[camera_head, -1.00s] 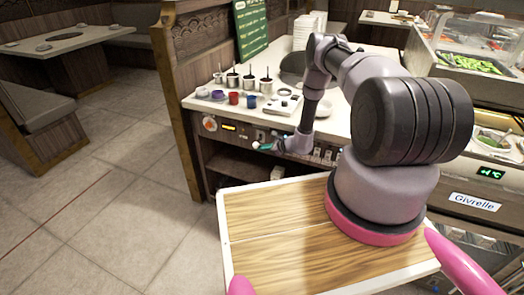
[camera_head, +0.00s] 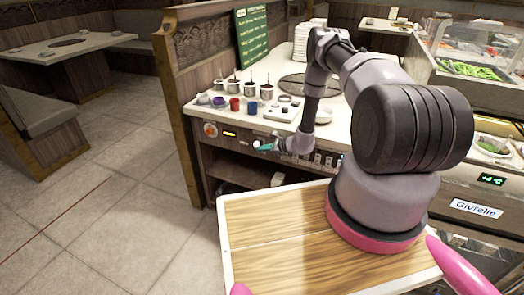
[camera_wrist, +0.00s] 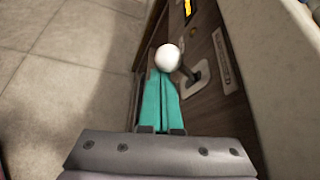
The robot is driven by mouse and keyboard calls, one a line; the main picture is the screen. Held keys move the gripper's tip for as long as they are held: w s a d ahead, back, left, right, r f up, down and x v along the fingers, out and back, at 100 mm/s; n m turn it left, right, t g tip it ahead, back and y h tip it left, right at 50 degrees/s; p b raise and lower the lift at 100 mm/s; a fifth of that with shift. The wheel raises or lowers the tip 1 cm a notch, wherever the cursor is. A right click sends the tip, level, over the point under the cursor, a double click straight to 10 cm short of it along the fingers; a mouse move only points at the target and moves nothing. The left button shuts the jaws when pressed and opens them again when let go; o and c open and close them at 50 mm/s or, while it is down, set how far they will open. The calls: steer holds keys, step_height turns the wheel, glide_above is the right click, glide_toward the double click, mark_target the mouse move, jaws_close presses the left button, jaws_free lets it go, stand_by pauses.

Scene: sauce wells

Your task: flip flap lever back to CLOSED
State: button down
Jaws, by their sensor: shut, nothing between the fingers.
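The flap lever is a dark stick with a white ball knob (camera_wrist: 167,57), rising from a slotted plate (camera_wrist: 196,78) on the counter's front panel. In the wrist view it leans left, and the knob is just beyond my fingertips. My gripper (camera_wrist: 163,80) has teal fingers, shut together and empty. The fingertips are at or very near the knob; I cannot tell if they touch. In the head view my gripper (camera_head: 266,147) is low at the counter front, beside the small white knob (camera_head: 257,143). A light label strip (camera_wrist: 225,62) beside the slot is unreadable.
A round dark-rimmed disc (camera_head: 310,86) lies on the countertop (camera_head: 345,75). Sauce pots and small coloured cups (camera_head: 235,104) stand at its left. An orange-lit display (camera_wrist: 187,8) is on the panel. An open shelf (camera_head: 235,170) lies below; the floor at left is clear.

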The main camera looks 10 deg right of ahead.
stand_by(0.4)
steer(key=v, duration=1)
steer(key=shift+s+d+r, duration=0.15)
steer(key=shift+s+d, duration=0.1)
steer(key=shift+d, duration=0.05)
